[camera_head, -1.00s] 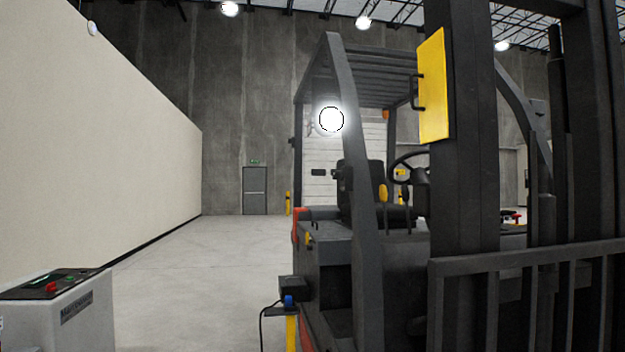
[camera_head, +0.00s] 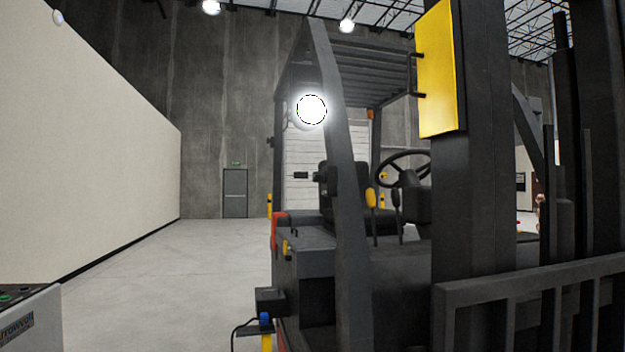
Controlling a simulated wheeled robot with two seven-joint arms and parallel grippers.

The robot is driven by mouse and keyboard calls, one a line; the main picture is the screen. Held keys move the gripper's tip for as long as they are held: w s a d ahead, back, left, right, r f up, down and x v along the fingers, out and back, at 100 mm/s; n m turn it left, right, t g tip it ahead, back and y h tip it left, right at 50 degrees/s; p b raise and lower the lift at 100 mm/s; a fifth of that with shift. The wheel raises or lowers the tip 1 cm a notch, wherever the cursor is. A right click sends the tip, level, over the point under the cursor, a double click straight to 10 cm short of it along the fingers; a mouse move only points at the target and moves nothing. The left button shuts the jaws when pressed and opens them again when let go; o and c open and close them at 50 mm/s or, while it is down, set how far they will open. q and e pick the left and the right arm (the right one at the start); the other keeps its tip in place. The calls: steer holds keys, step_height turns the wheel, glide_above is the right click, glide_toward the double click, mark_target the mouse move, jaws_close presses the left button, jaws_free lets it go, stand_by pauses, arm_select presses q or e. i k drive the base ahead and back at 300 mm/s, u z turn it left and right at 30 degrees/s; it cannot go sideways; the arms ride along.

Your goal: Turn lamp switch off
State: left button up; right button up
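A lit round lamp (camera_head: 311,110) glows white on the front left post of a dark forklift (camera_head: 345,215). A small black box with a blue knob (camera_head: 265,319) sits low at the forklift's left side, on a yellow post (camera_head: 267,343), with a dark cable hanging from it. I cannot tell whether this knob is the lamp switch. A small black part with a yellow handle (camera_head: 287,247) is on the forklift body above it. Neither of my grippers is in view.
A grey control cabinet (camera_head: 30,322) stands at the lower left, partly cut off. A long beige wall (camera_head: 85,150) runs along the left. The forklift's mast and fork carriage (camera_head: 530,290) block the right. Open concrete floor (camera_head: 165,270) lies between cabinet and forklift.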

mark_target(318, 176)
steer(key=u, duration=1.5)
steer(key=i, duration=2.85)
steer(key=z, duration=2.85)
